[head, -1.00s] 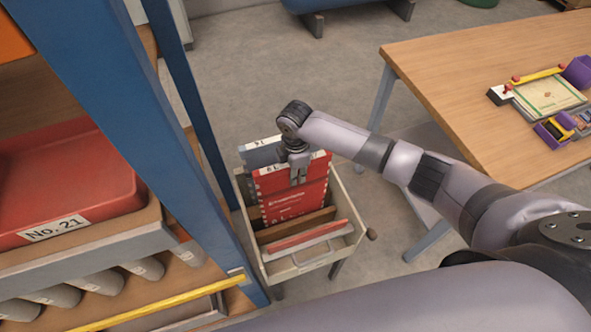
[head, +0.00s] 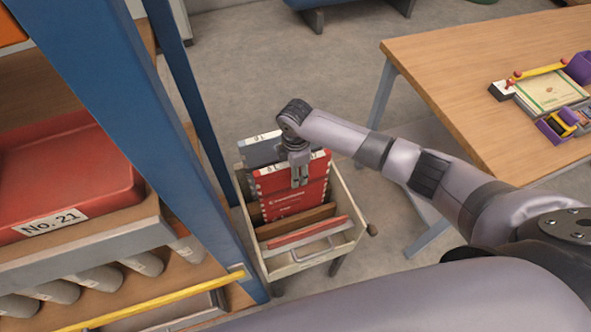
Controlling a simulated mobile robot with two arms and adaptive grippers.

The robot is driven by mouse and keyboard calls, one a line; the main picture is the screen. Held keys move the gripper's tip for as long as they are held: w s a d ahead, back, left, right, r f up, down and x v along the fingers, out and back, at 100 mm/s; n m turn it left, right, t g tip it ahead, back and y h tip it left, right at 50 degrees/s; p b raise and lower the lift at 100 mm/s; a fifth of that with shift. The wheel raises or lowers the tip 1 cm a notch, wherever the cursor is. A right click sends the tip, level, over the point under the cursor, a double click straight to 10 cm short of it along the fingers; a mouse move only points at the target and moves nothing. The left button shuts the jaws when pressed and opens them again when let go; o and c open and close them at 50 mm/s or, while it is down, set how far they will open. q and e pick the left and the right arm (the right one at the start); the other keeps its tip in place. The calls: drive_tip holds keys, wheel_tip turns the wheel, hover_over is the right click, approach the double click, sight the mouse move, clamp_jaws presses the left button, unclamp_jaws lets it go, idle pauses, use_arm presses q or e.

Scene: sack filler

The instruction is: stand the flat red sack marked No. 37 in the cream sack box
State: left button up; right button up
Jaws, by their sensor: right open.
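The flat red sack (head: 291,199) stands upright in the cream sack box (head: 305,263), behind its dividers. Its top edge sticks up above the box rim. The marking on its pale top edge is too small to read. My right gripper (head: 300,183) points down at the sack's upper part, its jaws open and overlapping the red face in the head view. I cannot tell whether a finger still touches the sack. My left gripper is out of view.
A grey-blue sack (head: 262,152) stands behind the red one, and brown (head: 296,222) and red flat pieces are nearer the front. A blue rack post (head: 150,165) is close on the left. A wooden table (head: 450,75) stands to the right, with floor between.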

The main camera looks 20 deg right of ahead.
drive_tip(key=shift+r, duration=0.1)
wheel_tip(320, 180, up, 12)
drive_tip(key=shift+f, duration=0.1)
idle(0.4)
